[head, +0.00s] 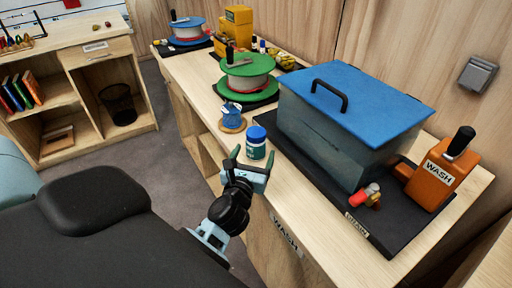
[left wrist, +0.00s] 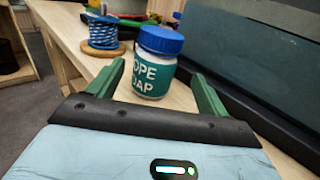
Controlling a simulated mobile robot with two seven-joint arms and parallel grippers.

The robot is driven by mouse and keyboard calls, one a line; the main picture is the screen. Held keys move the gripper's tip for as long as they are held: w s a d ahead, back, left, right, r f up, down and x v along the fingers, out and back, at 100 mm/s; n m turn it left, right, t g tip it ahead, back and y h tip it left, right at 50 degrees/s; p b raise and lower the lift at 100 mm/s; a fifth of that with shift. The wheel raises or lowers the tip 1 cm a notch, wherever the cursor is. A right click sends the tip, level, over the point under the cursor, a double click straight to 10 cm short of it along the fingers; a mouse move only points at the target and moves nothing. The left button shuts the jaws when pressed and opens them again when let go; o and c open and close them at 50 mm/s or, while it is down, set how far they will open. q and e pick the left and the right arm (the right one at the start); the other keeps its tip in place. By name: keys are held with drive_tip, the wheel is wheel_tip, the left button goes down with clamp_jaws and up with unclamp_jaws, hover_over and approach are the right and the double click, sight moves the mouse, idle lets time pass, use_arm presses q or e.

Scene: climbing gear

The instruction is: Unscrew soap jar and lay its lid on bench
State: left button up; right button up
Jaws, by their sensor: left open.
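The soap jar (head: 255,144) stands upright on the wooden bench (head: 300,190), near its front edge. My right gripper is not in view.
Behind the jar stands a blue cord spool (head: 232,118). A wash tank with a blue lid (head: 355,93) and an orange WASH bottle (head: 441,175) stand on a black mat (head: 390,238) to the right. Green and red reels (head: 248,78) are farther back. Bare bench lies in front of the mat.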

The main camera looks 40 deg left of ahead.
sight(253, 150)
use_arm(q)
drive_tip(key=shift+a+x, duration=0.15)
drive_tip(key=shift+x, duration=1.2)
drive_tip(key=shift+a+x, duration=0.15)
drive_tip(key=shift+x, duration=1.15)
drive_tip(key=shift+s+f, duration=0.1)
drive_tip(key=c, duration=1.1)
drive_tip(key=shift+c, duration=0.2)
